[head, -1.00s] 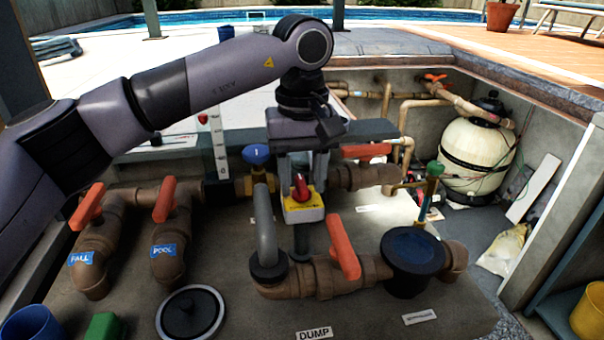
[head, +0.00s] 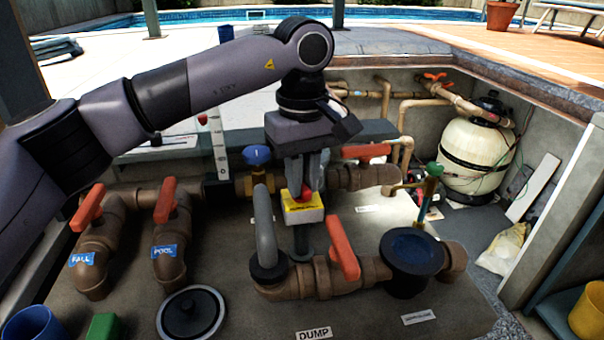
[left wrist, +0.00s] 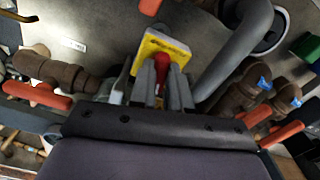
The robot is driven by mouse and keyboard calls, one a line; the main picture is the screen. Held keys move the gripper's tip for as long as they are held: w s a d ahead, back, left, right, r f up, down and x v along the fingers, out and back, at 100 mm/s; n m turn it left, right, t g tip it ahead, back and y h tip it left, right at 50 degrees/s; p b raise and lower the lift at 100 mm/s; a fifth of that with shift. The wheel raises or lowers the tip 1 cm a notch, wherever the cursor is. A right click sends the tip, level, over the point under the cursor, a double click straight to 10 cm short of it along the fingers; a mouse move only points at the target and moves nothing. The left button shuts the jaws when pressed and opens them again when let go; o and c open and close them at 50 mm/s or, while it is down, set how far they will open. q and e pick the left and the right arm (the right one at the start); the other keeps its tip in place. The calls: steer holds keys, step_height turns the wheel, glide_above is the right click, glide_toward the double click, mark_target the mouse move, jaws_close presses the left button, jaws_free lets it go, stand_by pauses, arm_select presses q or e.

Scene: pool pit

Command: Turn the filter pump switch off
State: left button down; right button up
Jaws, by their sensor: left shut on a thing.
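The filter pump switch is a yellow-faced box (head: 302,213) on a short dark post in the middle of the head view, with a red knob (left wrist: 161,62) on its face. My left gripper (head: 306,188) comes down from above with its fingers on both sides of the red knob, shut on it. In the left wrist view the grey fingers (left wrist: 160,88) flank the knob in front of the yellow face. The fingers hide part of the knob in the head view. My right gripper shows in neither view.
A grey curved pipe (head: 265,225) stands just left of the switch. An orange valve handle (head: 343,247) is close in front, another (head: 366,151) behind right. A blue valve handle (head: 257,155) is at the back left. A dark round lid (head: 412,250) lies to the right.

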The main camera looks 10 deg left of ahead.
arm_select(q)
steer(key=n, duration=0.7)
steer(key=shift+w, duration=0.15)
steer(key=n, duration=0.4)
steer(key=shift+w+r+n, duration=0.1)
steer(key=shift+n, duration=2)
steer(key=c, duration=1.1)
jaws_free()
steer(key=shift+r, duration=3.55)
